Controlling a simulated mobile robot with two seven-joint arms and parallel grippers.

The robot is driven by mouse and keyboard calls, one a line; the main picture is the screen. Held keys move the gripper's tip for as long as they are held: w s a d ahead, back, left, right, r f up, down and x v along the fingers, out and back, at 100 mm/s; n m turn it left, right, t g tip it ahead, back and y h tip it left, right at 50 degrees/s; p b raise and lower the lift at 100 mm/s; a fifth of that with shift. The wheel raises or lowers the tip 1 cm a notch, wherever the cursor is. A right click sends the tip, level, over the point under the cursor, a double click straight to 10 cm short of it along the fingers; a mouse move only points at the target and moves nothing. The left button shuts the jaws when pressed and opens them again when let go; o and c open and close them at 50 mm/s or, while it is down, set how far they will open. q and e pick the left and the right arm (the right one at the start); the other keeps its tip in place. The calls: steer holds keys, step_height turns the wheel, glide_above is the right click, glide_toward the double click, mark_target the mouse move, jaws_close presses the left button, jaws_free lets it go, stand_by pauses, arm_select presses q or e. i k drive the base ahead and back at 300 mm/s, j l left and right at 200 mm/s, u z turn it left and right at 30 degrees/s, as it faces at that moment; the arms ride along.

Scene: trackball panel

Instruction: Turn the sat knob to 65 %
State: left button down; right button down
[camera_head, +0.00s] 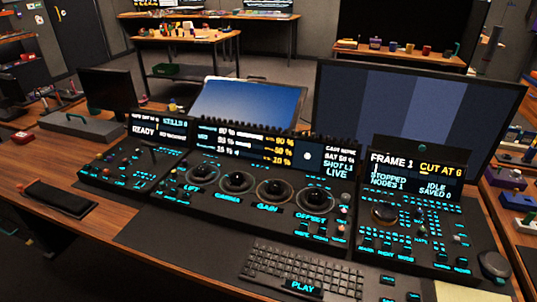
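The trackball panel (225,212) stands in the middle of the desk, with several dark balls in ring mounts along it. Labels under the balls read LIFT, GAMMA, GAIN and OFFSET. The panel's display (265,148) has a SAT line at its right side; its number is too small to read surely. A few small knobs (345,198) sit at the panel's right end. I cannot tell which knob is the sat knob or how it is turned. Neither of my grippers is in view.
A left panel (130,165) and a right panel (415,222) with a large dial (384,213) flank the middle one. A keyboard (300,268) lies in front. Two monitors, a blue one (245,103) and a striped one (415,105), stand behind. The wooden desk's front left is mostly bare.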

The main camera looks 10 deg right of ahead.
mark_target(163, 186)
steer(key=j+z, duration=0.15)
steer(key=z, duration=0.6)
steer(key=j+z, duration=0.55)
steer(key=j, duration=0.2)
steer(key=k+j+z, duration=0.1)
steer(key=j, duration=0.3)
steer(key=k+j+z, duration=0.1)
steer(key=j, duration=0.25)
